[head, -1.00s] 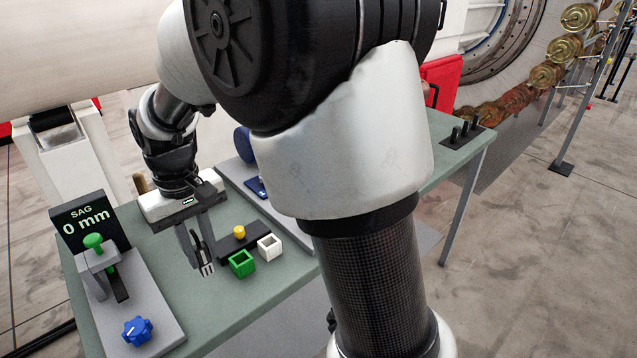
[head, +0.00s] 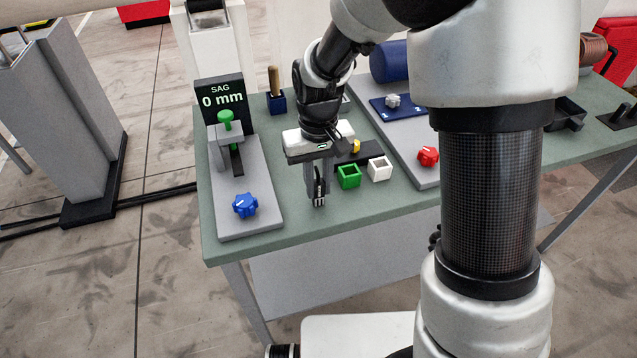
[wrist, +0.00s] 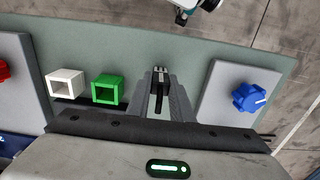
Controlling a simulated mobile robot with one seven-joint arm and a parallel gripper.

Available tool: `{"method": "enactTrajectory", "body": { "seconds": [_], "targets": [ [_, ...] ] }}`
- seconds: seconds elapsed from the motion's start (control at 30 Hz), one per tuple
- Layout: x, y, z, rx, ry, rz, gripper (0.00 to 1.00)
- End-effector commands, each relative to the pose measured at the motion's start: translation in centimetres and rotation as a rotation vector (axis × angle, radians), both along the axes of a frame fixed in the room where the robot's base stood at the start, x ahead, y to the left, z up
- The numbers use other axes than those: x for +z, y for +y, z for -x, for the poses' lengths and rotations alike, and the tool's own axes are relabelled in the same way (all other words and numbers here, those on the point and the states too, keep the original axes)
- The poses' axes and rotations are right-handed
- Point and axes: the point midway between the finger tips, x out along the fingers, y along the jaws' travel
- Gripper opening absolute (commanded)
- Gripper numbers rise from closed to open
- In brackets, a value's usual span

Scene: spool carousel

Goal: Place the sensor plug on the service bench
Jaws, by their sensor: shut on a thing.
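My gripper (head: 318,200) points down over the front part of the green service bench (head: 290,225), between the grey SAG unit and the green square holder. Its fingers are shut on a small dark piece with pale stripes, taken as the sensor plug (wrist: 160,74), which is mostly hidden between them. In the wrist view my gripper (wrist: 160,85) shows the piece at the fingertips, with bare bench around it. I cannot tell whether the piece touches the bench top.
The grey SAG unit (head: 262,222) with a blue knob (head: 245,205) stands left. A green square holder (head: 348,177) and a white one (head: 379,168) stand close on the right. A grey panel (head: 420,174) with a red knob (head: 428,156) lies farther right.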

Motion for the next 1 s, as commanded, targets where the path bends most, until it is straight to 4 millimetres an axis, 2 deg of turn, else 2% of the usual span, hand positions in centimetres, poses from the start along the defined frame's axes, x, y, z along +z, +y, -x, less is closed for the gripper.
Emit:
{"method": "enactTrajectory", "body": {
  "seconds": [0.27, 0.3, 0.4, 0.67, 0.8, 0.87, 1.0],
  "targets": [
    [-0.3, 0.0, 0.0, 0.0, 0.0, 0.0, 0.0],
    [-0.3, 0.0, 0.0, 0.0, 0.0, 0.0, 0.21],
    [-0.2, 0.0, 0.0, 0.0, 0.0, 0.0, 0.38],
    [-0.2, 0.0, 0.0, 0.0, 0.0, 0.0, 0.39],
    [0.6, 0.0, -0.1, 0.0, -0.002, -0.001, 0.39],
    [1.4, 0.0, -0.1, 0.0, -0.003, -0.001, 0.39],
    [4.2, 0.0, -0.2, -0.001, -0.006, -0.002, 0.39]
  ]
}}
